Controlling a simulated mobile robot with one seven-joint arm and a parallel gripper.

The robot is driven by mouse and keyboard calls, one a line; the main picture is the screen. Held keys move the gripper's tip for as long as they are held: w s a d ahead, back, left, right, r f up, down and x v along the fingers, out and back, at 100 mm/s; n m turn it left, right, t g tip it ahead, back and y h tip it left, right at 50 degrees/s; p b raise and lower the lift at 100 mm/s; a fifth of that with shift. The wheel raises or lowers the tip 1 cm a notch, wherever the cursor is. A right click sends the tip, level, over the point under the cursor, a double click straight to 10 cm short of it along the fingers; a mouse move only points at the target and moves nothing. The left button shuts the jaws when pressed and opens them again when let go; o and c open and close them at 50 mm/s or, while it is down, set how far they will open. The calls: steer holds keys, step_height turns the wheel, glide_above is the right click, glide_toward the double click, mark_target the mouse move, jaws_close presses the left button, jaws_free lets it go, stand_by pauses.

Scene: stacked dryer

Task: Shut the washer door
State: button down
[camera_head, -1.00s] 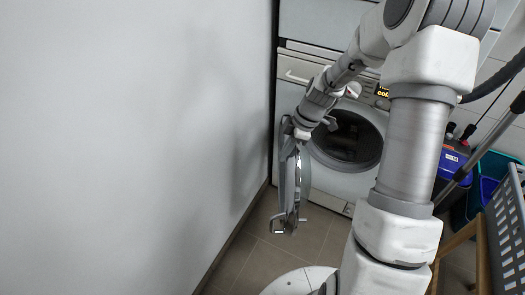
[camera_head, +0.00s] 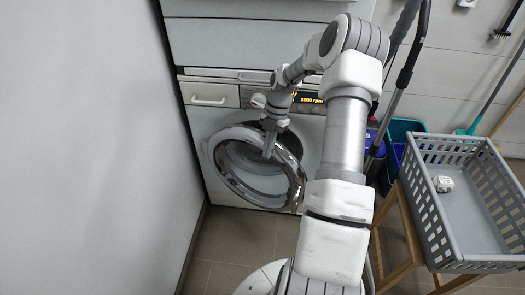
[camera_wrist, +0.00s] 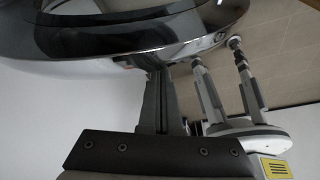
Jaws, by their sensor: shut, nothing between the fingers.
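The washer (camera_head: 222,122) is a white front-loader below a closed upper panel. Its round door (camera_head: 228,180), with a chrome rim and clear middle, stands partly open in front of the drum opening. The door's glossy rim (camera_wrist: 120,40) also fills the top of the wrist view. The arm hides part of the washer's right side.
A grey wall (camera_head: 90,150) runs close along the left. A teal bin (camera_head: 402,130) stands behind. Tiled floor (camera_head: 235,240) is clear before the washer.

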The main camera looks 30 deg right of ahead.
steer(key=shift+w+d, duration=0.25)
steer(key=shift+d, duration=0.3)
steer(key=shift+a, duration=0.2)
